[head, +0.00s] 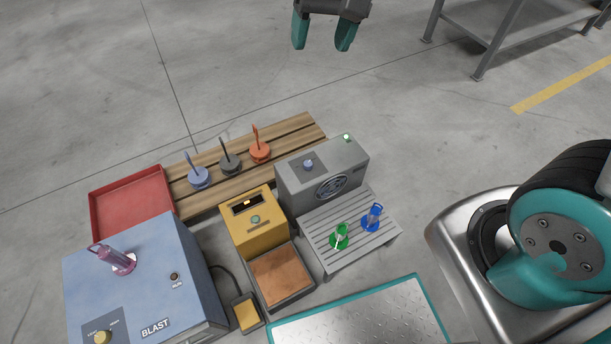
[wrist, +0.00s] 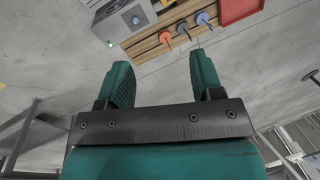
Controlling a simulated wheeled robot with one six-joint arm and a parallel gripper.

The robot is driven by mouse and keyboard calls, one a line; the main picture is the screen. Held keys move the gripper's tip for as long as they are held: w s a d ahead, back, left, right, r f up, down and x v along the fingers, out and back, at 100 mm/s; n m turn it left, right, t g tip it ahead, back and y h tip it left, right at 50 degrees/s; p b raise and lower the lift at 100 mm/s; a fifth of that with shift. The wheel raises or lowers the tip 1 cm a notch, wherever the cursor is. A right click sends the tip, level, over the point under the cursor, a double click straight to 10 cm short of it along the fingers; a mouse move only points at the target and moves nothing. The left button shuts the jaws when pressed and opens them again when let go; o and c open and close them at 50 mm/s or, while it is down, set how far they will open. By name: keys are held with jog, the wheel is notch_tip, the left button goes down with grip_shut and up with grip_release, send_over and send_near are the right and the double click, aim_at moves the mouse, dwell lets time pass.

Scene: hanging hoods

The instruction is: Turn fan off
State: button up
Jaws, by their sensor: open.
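The fan is a grey box (head: 322,167) with a round dark grille on its front, behind a slatted grey table. A blue-grey knob (head: 308,164) sits on a darker plate on its top. A small green lamp (head: 346,137) glows at its top right corner. The fan box (wrist: 124,22) also shows at the upper left of the wrist view, with its knob (wrist: 136,19) and lit green lamp (wrist: 110,43). My gripper (head: 321,46) is open and empty, high at the top of the head view, well apart from the fan. Its teal fingers (wrist: 162,88) show in the wrist view.
A wooden pallet (head: 315,131) holds blue, dark and orange handled discs. A red tray (head: 130,200), a blue BLAST cabinet (head: 140,265) and a yellow box (head: 252,225) stand left. Green and blue handled pieces stand on the slatted table (head: 345,259). Floor behind the pallet is clear.

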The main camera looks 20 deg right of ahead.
jog(key=w+d+f+m+h+b, duration=0.15)
jog(key=w+f+b, duration=0.25)
jog(key=f, duration=0.4)
jog(key=w+f+m+b, duration=0.3)
jog(key=w+f+b, duration=0.1)
jog(key=f, duration=0.3)
jog(key=w+f+m+b, duration=0.2)
jog(key=w+f+b, duration=0.2)
jog(key=f, duration=0.4)
jog(key=m+h+b, duration=0.1)
jog(key=m+b, duration=0.4)
jog(key=b, duration=0.4)
send_near(308, 163)
jog(key=shift+g, duration=0.4)
notch_tip(308, 163, down, 10)
jog(key=b, duration=0.6)
jog(key=shift+w+r+b, duration=0.2)
jog(key=shift+b, duration=0.1)
